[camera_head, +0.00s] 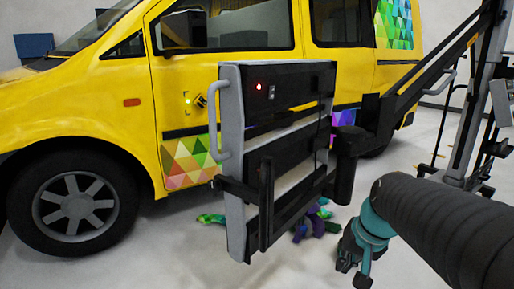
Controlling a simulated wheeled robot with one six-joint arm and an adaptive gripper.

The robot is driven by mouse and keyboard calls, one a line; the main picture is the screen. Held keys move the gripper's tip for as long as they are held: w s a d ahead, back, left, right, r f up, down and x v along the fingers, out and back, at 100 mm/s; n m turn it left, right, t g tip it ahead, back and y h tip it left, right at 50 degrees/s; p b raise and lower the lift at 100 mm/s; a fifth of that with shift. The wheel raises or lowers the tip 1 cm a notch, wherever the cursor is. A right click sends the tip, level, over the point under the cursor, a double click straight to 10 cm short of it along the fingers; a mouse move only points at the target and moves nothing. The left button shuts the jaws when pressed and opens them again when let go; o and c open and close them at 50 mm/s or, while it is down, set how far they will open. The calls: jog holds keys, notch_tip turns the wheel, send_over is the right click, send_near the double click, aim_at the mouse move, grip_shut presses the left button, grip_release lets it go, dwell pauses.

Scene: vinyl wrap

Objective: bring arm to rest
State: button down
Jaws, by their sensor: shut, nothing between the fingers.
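My arm comes in from the lower right, with a dark ribbed sleeve and a teal wrist. My gripper (352,270) points down at its end, low in the picture, to the right of a grey and black panel unit. Its fingers are small and dark here; they are shut and hold nothing. The gripper appears apart from other things, with pale floor behind it.
The panel unit (232,110), with a red light and side handle, hangs on a black arm from a stand (470,120) at right. Behind is a yellow van (90,110) with coloured triangle vinyl (190,162). Colourful scraps (318,222) lie on the floor.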

jog(key=s+a+r+n+t+p, duration=0.1)
jog(key=s+n, duration=0.1)
jog(key=s, duration=0.4)
jog(key=s+a+r+n+h+p, duration=0.1)
jog(key=s+a+r+p, duration=0.1)
jog(key=s, duration=0.5)
jog(key=shift+s+n+t+h, duration=0.3)
jog(key=shift+n+t, duration=0.1)
